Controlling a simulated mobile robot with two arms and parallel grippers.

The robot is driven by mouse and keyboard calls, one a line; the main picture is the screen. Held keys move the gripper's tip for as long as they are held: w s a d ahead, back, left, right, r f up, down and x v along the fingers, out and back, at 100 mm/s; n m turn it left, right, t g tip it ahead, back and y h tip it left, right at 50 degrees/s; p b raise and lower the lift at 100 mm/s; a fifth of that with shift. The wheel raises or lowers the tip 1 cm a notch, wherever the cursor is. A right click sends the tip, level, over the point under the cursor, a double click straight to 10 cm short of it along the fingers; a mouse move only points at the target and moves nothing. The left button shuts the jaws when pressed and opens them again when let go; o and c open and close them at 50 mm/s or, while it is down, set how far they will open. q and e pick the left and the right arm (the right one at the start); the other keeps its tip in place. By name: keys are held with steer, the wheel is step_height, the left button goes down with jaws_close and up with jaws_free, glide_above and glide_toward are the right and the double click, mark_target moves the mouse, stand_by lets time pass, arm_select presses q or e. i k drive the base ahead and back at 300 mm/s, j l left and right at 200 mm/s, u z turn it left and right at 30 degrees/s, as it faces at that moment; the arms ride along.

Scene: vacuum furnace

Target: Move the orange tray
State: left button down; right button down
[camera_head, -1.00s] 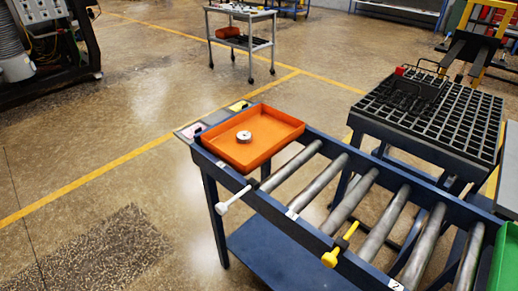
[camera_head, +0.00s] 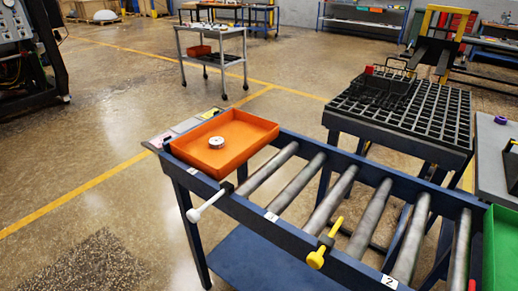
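The orange tray (camera_head: 248,130) is a shallow rectangular tray at the left end of the blue roller conveyor (camera_head: 300,243). A small silver ring-shaped part (camera_head: 216,142) lies inside it, left of the middle. The tray sits level, with bare rollers to its right. Neither of my grippers shows, and nothing visible touches the tray.
A white-knobbed lever (camera_head: 205,205) and a yellow-knobbed lever (camera_head: 325,243) stick out from the conveyor's front rail. A green tray (camera_head: 502,250) is at the right end. A black grid table (camera_head: 420,125) stands behind. Open floor lies left.

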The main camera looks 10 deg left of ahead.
mark_target(244, 134)
steer(key=i+j+z, duration=0.1)
steer(key=j+z, duration=0.25)
steer(key=i+j+z, duration=0.1)
steer(key=j+z, duration=0.6)
steer(key=l, duration=0.1)
